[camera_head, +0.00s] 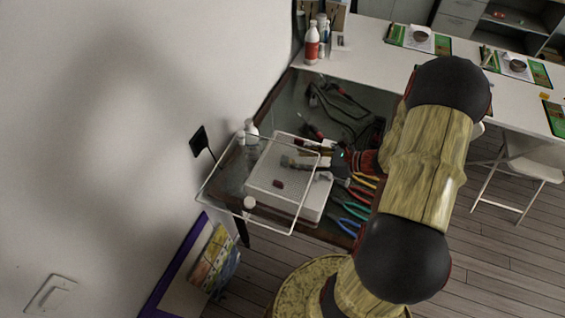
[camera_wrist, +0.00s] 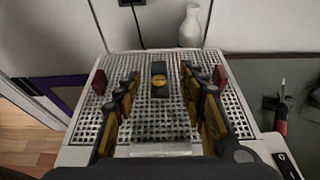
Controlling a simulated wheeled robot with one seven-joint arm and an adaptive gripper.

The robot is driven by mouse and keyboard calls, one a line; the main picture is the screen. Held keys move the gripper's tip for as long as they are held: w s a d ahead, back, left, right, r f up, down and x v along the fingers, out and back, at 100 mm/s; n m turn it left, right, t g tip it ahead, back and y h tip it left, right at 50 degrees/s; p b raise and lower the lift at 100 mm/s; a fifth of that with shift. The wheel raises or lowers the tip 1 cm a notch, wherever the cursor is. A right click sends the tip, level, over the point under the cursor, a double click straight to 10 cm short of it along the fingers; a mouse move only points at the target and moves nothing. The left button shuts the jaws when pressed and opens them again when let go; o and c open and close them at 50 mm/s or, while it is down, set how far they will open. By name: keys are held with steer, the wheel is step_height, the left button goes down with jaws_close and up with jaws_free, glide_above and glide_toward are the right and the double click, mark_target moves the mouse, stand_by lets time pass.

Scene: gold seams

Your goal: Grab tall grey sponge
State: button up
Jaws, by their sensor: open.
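A dark grey upright block with an orange-yellow round patch, seemingly the tall grey sponge (camera_wrist: 159,70), stands on a white perforated board (camera_wrist: 75,135) in the wrist view. My gripper (camera_wrist: 160,82) is open, with its yellow and black fingers left and right of the block and gaps on both sides. Whether the fingertips reach alongside the block is hard to tell. In the head view my gripper (camera_head: 305,162) is low over the white board (camera_head: 262,178); the block there cannot be told clearly from the fingers.
Small dark red blocks (camera_wrist: 100,82) and (camera_wrist: 219,76) stand on the board outside the fingers. A thin white wire frame (camera_head: 216,169) surrounds the board, near white bottles (camera_head: 251,131). Pliers (camera_head: 352,209) and other tools lie on the glass table right of it. The wall is close behind.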

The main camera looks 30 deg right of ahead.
steer(key=b+x, duration=0.1)
steer(key=x, duration=0.3)
steer(key=shift+w+a+f, duration=0.2)
steer(key=shift+a, duration=0.05)
steer(key=shift+c, duration=0.3)
steer(key=c, duration=0.8)
